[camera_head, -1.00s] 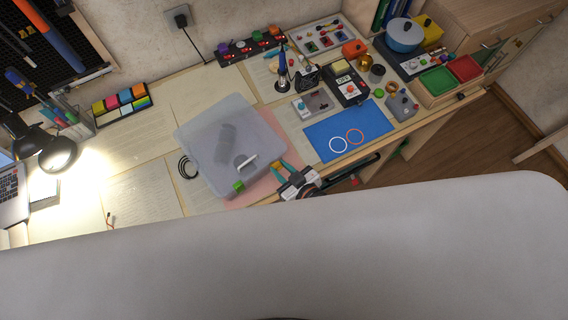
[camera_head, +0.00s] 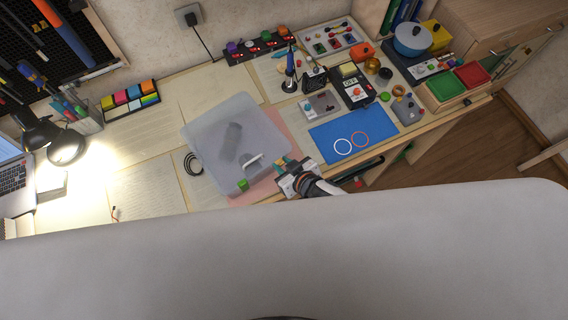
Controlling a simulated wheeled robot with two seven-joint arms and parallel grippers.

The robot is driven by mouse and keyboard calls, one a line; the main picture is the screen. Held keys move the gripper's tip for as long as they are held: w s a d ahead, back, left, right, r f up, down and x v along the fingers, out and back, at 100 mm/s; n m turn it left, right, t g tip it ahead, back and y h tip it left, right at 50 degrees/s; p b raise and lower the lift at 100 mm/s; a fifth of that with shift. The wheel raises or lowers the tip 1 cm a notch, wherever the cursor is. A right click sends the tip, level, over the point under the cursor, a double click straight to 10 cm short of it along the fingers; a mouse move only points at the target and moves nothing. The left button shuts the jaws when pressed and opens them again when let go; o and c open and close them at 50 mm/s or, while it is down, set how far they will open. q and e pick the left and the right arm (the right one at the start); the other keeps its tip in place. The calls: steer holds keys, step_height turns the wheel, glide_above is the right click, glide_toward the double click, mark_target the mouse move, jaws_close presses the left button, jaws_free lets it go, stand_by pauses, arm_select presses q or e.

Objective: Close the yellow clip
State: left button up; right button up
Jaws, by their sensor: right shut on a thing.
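A grey translucent box with its lid on (camera_head: 212,133) stands on the desk. A green clip (camera_head: 243,185) sits on its near edge, and a pale handle (camera_head: 254,160) lies between that clip and my gripper. My right gripper (camera_head: 284,164) is at the box's near right corner, its teal and orange fingertips against the edge. It is shut on what seems to be the yellow clip, which the fingers hide; its angle cannot be told. My left gripper is out of view.
A blue mat (camera_head: 352,138) with two rings lies right of the box. Small devices and a soldering iron (camera_head: 290,75) stand behind. A black cable coil (camera_head: 192,164) lies left of the box. Paper sheets (camera_head: 145,187) cover the left of the desk.

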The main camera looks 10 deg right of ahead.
steer(key=o, duration=0.8)
steer(key=shift+o, duration=0.2)
steer(key=b+v, duration=0.1)
steer(key=v, duration=1.1)
steer(key=shift+b, duration=0.4)
